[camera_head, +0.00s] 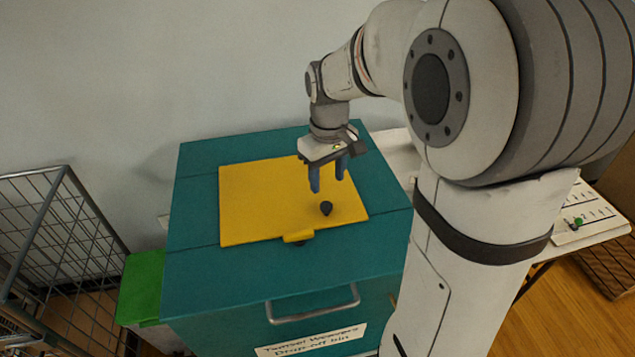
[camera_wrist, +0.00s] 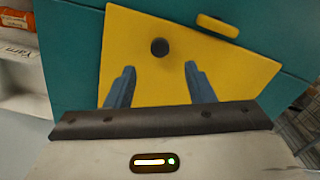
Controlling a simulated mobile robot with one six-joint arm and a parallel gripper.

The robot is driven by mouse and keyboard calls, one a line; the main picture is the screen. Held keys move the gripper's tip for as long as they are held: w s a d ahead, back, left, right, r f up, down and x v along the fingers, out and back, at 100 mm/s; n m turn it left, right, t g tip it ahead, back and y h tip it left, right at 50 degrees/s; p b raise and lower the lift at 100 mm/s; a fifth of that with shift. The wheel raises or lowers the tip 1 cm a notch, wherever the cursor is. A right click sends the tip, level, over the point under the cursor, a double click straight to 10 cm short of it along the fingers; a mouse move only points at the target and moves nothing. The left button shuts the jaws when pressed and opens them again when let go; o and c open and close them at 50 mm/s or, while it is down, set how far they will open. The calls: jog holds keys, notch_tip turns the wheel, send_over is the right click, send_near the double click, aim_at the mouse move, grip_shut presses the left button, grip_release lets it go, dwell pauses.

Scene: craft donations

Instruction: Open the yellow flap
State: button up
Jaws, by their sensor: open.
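The yellow flap (camera_head: 260,205) lies flat and closed on top of the teal drop-off bin (camera_head: 210,285). A small black knob (camera_head: 326,208) stands on the flap, and a yellow tab (camera_head: 298,237) sits at its front edge. My gripper (camera_head: 328,188) is open and empty above the flap, just behind the knob in the head view. In the wrist view the flap (camera_wrist: 190,65) fills the middle. The knob (camera_wrist: 159,47) shows beyond the gap between my two fingers (camera_wrist: 157,88), and the tab (camera_wrist: 217,25) is at upper right. The fingers do not hold the knob.
A silver handle (camera_head: 313,305) and a paper label are on the bin's front. A green-lidded container (camera_head: 146,285) and a wire cage (camera_head: 60,230) stand to the left. A white table (camera_head: 590,215) is to the right. A wall is behind.

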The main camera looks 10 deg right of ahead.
aim_at(326, 205)
notch_tip(326, 205, down, 8)
jog(key=shift+r, duration=0.1)
dwell(0.4)
grip_shut()
dwell(0.4)
